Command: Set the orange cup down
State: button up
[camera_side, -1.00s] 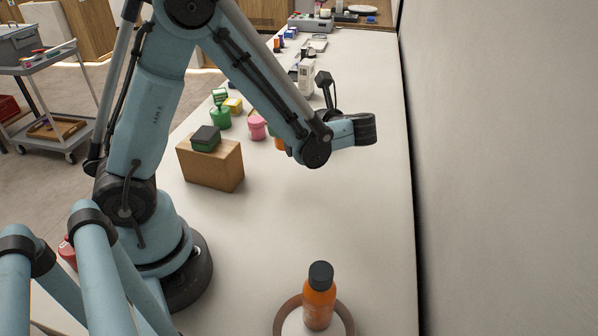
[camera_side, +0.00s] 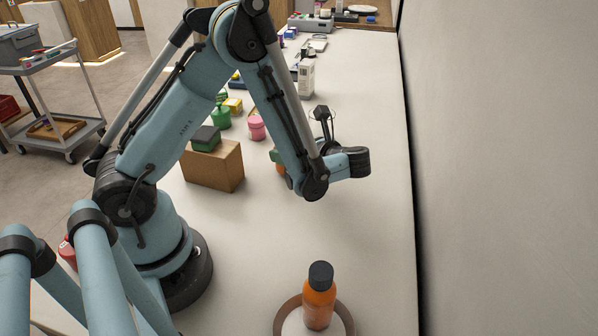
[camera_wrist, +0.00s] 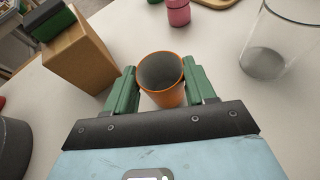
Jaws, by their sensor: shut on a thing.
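The orange cup (camera_wrist: 163,78) is in the middle of the wrist view, its open mouth up and its grey inside looking empty. My gripper (camera_wrist: 162,82) has its two green fingers pressed on either side of the cup. In the side view a small patch of the orange cup (camera_side: 281,169) shows beside my gripper (camera_side: 276,157), mostly hidden by my arm. The cup is over the pale counter (camera_side: 260,225); I cannot tell whether its base touches the surface.
A wooden block (camera_wrist: 80,60) with a dark-topped green box (camera_side: 205,139) stands left. A clear glass vessel (camera_wrist: 272,55) is right, a pink jar (camera_wrist: 178,12) beyond. An orange bottle (camera_side: 319,303) stands within a brown ring (camera_side: 284,313) at the front. Counter between is clear.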

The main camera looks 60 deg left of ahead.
jog(key=shift+f, duration=0.6)
dwell(0.4)
jog(key=o, duration=1.1)
